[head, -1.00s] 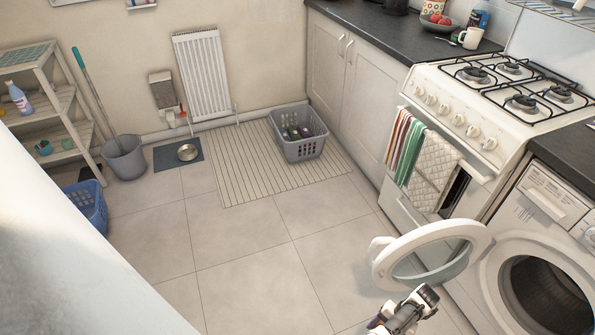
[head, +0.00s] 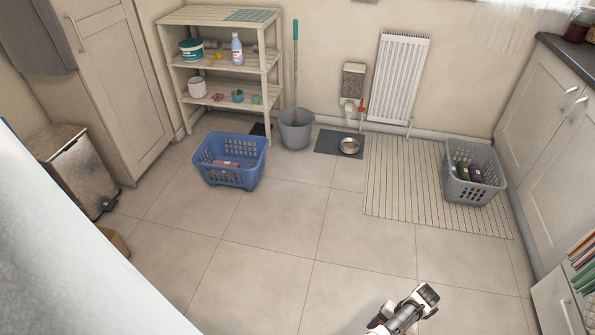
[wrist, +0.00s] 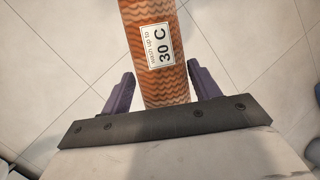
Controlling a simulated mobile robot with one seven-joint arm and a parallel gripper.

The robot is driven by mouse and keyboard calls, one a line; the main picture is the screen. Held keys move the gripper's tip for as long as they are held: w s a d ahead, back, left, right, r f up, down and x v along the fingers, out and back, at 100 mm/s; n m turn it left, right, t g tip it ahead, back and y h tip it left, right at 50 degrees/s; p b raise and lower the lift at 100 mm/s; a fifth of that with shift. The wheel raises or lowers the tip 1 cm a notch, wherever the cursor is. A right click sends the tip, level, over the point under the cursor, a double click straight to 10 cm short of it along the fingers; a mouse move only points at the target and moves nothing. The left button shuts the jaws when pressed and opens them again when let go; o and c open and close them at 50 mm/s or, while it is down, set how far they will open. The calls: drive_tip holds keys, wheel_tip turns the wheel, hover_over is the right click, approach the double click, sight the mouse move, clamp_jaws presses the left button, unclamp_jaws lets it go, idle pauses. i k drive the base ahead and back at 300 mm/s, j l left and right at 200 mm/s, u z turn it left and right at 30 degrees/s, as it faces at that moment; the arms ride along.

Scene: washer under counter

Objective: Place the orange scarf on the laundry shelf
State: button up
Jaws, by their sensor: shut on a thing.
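The orange scarf (wrist: 153,30) is a rolled, knitted-looking piece with a white "wash up to 30 C" label in the wrist view. My gripper (wrist: 160,70) is shut on it, with one dark finger on each side; the roll extends past the upper picture edge. In the head view, part of my arm shows at the lower right, and the scarf cannot be made out. A pale wooden shelf unit (head: 195,16) stands against the back wall, left of centre, well away from my arm. Its boards hold a tub, a bottle and small items; the top has a greenish patterned area.
A blue basket (head: 232,178) with items stands on the floor before the shelf unit. A grey bucket (head: 297,135) with a mop stands right of it. A grey basket (head: 485,190) is on the striped mat (head: 400,190). A bin (head: 75,165) stands left. The middle floor is clear.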

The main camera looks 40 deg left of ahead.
sight(211, 20)
drive_tip(key=u, duration=1.15)
drive_tip(key=i+u, duration=0.2)
drive_tip(key=u, duration=0.2)
drive_tip(key=i+l+u, duration=0.1)
drive_tip(key=u, duration=0.3)
drive_tip(key=i+l, duration=0.45)
drive_tip(key=i, duration=0.2)
drive_tip(key=i+l, duration=0.45)
drive_tip(key=i, duration=0.15)
drive_tip(key=i+l, duration=0.45)
drive_tip(key=i, duration=0.2)
drive_tip(key=i+l, duration=0.45)
drive_tip(key=i, duration=0.2)
